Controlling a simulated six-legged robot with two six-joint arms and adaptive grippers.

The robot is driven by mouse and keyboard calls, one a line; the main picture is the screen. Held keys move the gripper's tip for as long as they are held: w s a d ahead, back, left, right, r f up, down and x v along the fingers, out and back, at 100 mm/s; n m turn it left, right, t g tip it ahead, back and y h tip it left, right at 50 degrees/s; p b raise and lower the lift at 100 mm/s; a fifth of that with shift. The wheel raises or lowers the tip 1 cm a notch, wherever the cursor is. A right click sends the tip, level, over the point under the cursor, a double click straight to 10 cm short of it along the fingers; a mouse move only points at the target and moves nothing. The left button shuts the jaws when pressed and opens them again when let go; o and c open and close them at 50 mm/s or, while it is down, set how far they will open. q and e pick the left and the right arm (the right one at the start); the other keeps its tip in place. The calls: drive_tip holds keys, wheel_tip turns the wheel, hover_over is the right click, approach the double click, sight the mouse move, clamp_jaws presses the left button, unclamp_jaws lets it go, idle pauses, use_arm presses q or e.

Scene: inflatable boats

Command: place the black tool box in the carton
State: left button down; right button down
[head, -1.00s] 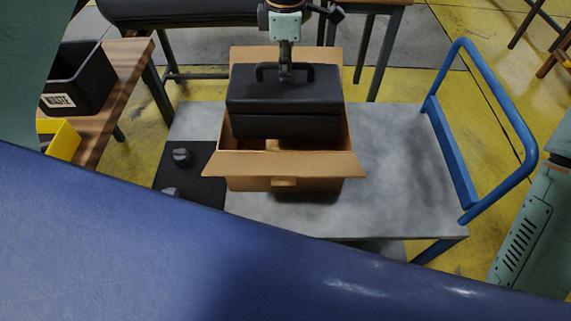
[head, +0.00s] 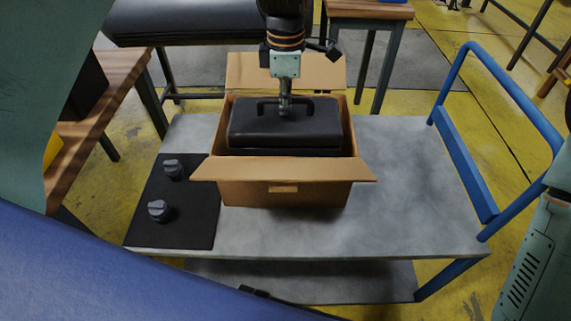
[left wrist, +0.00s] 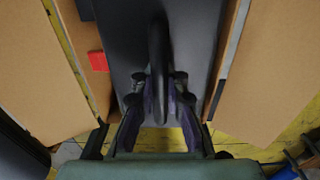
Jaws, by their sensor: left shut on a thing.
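The black tool box (head: 285,128) is inside the open carton (head: 275,191) in the head view, its lid a little below the carton's rim. Whether its underside touches the carton's floor is hidden by the front wall. My left gripper (head: 285,110) comes down from above and is shut on the tool box's handle. In the left wrist view, the fingers (left wrist: 160,100) stand on either side of the handle (left wrist: 158,60), with the dark lid below and carton flaps on both sides. My right gripper is not in view; only part of my right arm shows at the right edge.
The carton stands on a grey cart (head: 410,190) with a blue push handle (head: 465,150). A black mat (head: 185,215) with two dark knobs (head: 160,210) lies left of the carton. A wooden table (head: 100,110) is at left. A blue surface (head: 100,280) crosses the lower left.

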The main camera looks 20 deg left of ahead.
use_arm(q)
wheel_tip(320, 180, down, 10)
drive_tip(key=b, duration=0.2)
drive_tip(key=shift+b, duration=0.4)
drive_tip(key=shift+w+r, duration=0.1)
drive_tip(key=c, duration=1.4)
unclamp_jaws()
drive_tip(key=shift+o, duration=0.2)
drive_tip(key=r+p, duration=0.3)
drive_tip(key=r, duration=0.9)
drive_tip(key=shift+s+p, duration=0.2)
drive_tip(key=shift+p, duration=0.2)
